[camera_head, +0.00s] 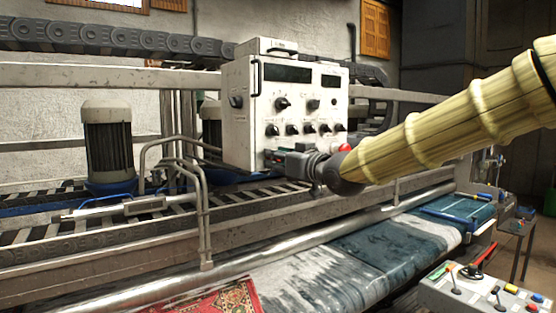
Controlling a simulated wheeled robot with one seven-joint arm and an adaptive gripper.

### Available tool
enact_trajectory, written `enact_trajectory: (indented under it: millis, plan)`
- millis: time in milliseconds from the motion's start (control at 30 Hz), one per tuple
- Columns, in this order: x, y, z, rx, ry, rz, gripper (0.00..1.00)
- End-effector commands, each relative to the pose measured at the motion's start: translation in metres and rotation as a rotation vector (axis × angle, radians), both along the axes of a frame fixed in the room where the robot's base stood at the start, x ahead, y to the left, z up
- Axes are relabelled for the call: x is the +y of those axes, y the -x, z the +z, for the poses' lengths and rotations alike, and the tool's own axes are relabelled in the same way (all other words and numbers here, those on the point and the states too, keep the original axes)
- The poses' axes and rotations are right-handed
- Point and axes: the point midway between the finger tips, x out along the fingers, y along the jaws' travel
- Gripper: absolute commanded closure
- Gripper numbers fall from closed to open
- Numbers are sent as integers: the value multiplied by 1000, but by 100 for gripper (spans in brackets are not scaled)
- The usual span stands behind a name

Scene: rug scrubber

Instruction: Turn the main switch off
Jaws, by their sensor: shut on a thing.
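A white control box (241,130) stands on the machine at the middle of the view, with dark windows and several black knobs on its front. One black knob (283,103) sits high on the front, and another black knob (236,101) is on its left side. A red button (344,149) shows at the lower right, just above my wrist. My gripper (276,158) reaches in from the right and is shut at the lower front of the box. The part between its fingers is hidden, and I cannot tell which switch it is.
A metal rail (205,210) bends up in front of the box at left, beside a grey motor (107,140). A red patterned rug (215,300) lies at the bottom. A second control panel (470,290) with levers stands at the lower right.

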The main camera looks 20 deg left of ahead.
Motion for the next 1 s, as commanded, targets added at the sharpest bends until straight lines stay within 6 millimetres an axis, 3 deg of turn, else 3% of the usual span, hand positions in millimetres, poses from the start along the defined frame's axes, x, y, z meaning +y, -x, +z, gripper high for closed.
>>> enact_trajectory:
  millis: [67,100,233,667,1000]
  plan:
    - [0,0,-2,3,2,-1,96]
    - [0,0,-2,3,2,-1,71]
    - [0,0,-2,2,1,0,50]
    - [-6,4,0,2,-1,0,50]
    - [-50,39,0,2,-1,-1,50]
